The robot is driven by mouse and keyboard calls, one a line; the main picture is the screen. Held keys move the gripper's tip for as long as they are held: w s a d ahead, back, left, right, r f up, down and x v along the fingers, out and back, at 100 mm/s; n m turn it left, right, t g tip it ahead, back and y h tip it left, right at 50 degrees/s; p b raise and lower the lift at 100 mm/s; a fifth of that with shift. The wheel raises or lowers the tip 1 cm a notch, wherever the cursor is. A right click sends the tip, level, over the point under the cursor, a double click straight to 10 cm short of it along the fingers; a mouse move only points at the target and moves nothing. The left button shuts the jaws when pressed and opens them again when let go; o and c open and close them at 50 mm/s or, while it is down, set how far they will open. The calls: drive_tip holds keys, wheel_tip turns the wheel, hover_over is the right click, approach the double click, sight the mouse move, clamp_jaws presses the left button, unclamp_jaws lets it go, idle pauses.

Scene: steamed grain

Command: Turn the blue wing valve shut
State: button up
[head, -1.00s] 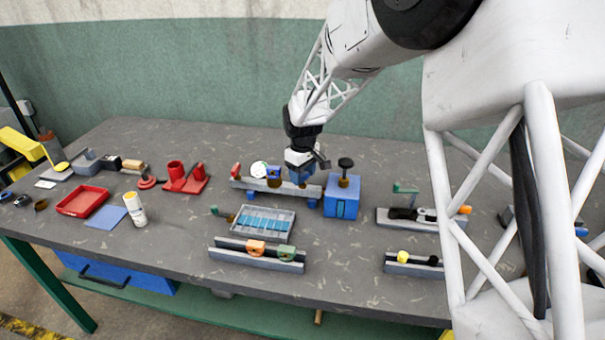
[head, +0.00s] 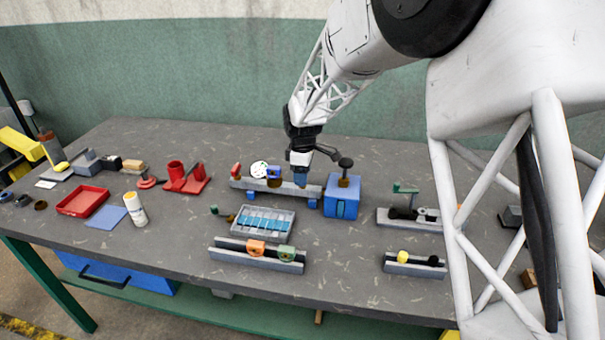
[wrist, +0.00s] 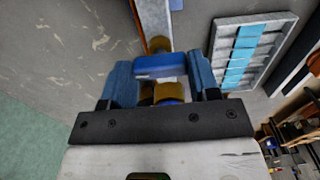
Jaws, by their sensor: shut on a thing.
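My gripper (head: 299,184) points down over the right part of a grey bar (head: 242,183) on the bench. In the wrist view its blue fingers (wrist: 162,72) stand on either side of the blue wing valve (wrist: 158,66) and are shut on it. The blue wing spans from finger to finger. Brass parts (wrist: 160,44) show beyond and below the wing.
A white round gauge (head: 259,169) and a red handle (head: 235,170) stand left on the bar. A blue box (head: 341,197) with a dark knob is close right of my gripper. A grey tray (head: 236,232) with blue strips lies in front.

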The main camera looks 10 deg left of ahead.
drive_tip(key=o, duration=0.9)
drive_tip(key=shift+r, duration=0.1)
drive_tip(key=shift+r, duration=3.85)
